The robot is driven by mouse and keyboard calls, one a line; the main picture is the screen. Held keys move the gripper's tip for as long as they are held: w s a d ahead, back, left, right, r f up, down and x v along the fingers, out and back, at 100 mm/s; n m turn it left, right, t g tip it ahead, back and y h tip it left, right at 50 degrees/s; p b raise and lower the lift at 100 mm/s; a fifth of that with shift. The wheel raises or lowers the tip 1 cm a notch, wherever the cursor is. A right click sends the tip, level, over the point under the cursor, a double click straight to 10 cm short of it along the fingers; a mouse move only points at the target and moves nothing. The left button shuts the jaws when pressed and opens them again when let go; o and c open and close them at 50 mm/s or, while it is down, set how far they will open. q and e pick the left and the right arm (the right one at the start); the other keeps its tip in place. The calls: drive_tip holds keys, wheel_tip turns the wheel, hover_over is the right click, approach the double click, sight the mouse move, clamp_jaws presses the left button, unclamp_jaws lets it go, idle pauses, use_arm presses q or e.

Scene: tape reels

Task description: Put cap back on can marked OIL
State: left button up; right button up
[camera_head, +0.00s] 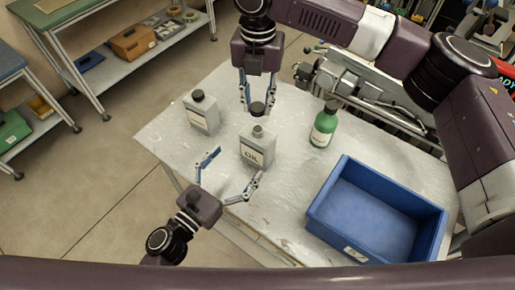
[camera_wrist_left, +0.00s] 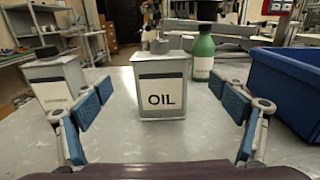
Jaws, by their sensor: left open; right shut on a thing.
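The grey can marked OIL (camera_head: 256,152) stands upright on the table, its neck bare on top. It also shows in the middle of the left wrist view (camera_wrist_left: 161,98). My right gripper (camera_head: 258,109) comes down from the top of the head view and is shut on a black cap (camera_head: 257,108). The cap is close to the can's neck, a little behind or above it; the exact gap is unclear. My left gripper (camera_head: 238,162) is open and empty in front of the OIL can. Its two blue-padded fingers are spread to either side, apart from the can.
A second grey can with a black cap (camera_head: 201,113) stands left of the OIL can. A green bottle (camera_head: 324,126) stands to the right. A blue bin (camera_head: 314,208) takes up the table's right front. Machinery (camera_head: 350,85) lies behind the table.

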use_arm(q)
drive_tip(key=x, duration=1)
drive_tip(key=shift+w, duration=0.1)
drive_tip(key=shift+c, duration=0.3)
drive_tip(key=c, duration=1.7)
use_arm(e)
hover_over(258, 129)
drive_tip(key=shift+w+f, duration=0.1)
drive_tip(key=shift+f, duration=2.4)
drive_tip(key=shift+f, duration=0.9)
drive_tip(key=shift+f, duration=0.55)
